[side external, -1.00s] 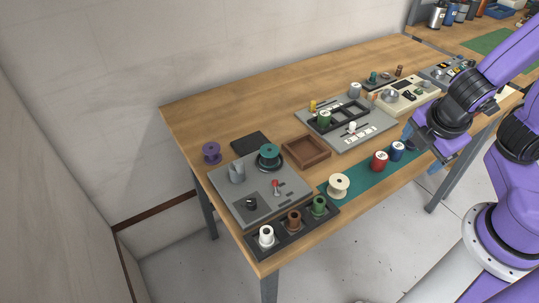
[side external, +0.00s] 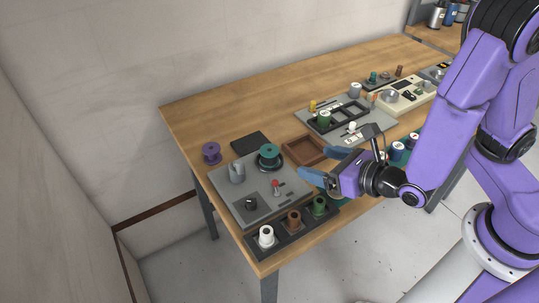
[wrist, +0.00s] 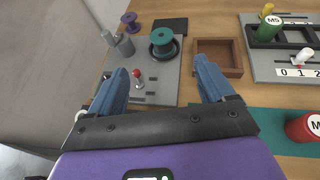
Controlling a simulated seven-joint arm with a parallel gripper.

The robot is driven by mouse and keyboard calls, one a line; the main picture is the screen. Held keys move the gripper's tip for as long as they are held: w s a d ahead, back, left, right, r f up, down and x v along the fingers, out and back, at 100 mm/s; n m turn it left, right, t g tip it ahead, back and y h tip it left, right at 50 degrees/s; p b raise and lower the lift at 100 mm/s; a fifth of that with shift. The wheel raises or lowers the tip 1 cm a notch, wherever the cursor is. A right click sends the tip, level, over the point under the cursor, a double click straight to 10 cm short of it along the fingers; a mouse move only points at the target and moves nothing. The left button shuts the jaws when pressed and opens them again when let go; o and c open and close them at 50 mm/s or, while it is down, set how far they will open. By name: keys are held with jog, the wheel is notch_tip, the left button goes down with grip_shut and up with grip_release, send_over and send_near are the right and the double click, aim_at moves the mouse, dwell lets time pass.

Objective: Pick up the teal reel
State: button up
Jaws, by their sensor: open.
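The teal reel (side external: 269,151) sits upright on a black round base on the grey panel at the left part of the table. In the wrist view the teal reel (wrist: 162,38) is ahead of my fingers, near the top, between their directions. My gripper (side external: 317,163) is open and empty, to the right of the reel and apart from it. In the wrist view both blue fingers of my gripper (wrist: 163,75) are spread wide, with the grey panel (wrist: 150,95) visible between them.
A red-topped lever (wrist: 137,75) and a grey cylinder (wrist: 122,43) stand on the panel. A brown open tray (wrist: 218,58) lies right of the reel. A purple reel (side external: 211,152) stands beyond. A black rack (side external: 290,233) with several spools lies along the front.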

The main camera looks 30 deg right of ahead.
send_near(269, 150)
jog(key=x, duration=0.4)
jog(key=shift+w+a, duration=0.2)
jog(key=shift+w, duration=0.05)
jog(key=shift+f+x, duration=0.2)
jog(key=shift+x, duration=2.5)
jog(key=shift+d, duration=0.2)
jog(key=c, duration=1.2)
jog(key=shift+r, duration=0.1)
